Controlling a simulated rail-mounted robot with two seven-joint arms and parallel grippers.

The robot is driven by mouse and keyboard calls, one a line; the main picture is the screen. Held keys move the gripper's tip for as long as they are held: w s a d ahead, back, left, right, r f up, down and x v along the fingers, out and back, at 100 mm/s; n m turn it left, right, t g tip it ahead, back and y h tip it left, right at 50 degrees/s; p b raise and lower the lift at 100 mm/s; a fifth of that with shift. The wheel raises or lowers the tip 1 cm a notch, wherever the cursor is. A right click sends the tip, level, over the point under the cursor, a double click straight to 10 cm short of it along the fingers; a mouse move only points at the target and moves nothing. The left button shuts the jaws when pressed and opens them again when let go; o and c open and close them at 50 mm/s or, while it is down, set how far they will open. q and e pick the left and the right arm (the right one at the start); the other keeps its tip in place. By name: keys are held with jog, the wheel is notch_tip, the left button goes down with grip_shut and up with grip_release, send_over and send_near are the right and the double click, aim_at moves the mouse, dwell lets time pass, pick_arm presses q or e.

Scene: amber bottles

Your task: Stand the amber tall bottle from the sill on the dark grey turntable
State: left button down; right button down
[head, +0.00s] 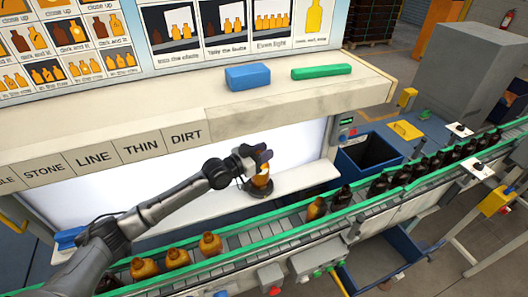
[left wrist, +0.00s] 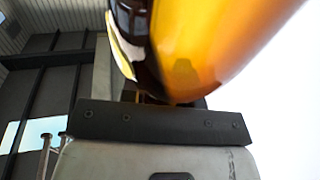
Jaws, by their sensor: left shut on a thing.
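The amber tall bottle (head: 262,180) is in my left gripper (head: 256,158), which is shut on it near its upper part. In the head view the bottle looks about upright, over the dark grey turntable (head: 250,191) on the white sill (head: 302,180). I cannot tell whether its base touches the turntable. My right gripper is not in view.
A conveyor with green rails (head: 225,252) runs in front of the sill, carrying amber bottles (head: 178,257) and several dark bottles (head: 378,184). A dark bin (head: 368,153) stands right of the sill. Above, a ledge holds a blue block (head: 247,77) and a green block (head: 321,72).

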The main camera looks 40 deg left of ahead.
pick_arm(q)
jog(key=c, duration=0.9)
grip_release()
jog(key=shift+o, duration=0.2)
jog(key=shift+r, duration=0.15)
jog(key=v, duration=1.2)
jog(key=shift+b, duration=0.3)
jog(key=shift+d, duration=0.1)
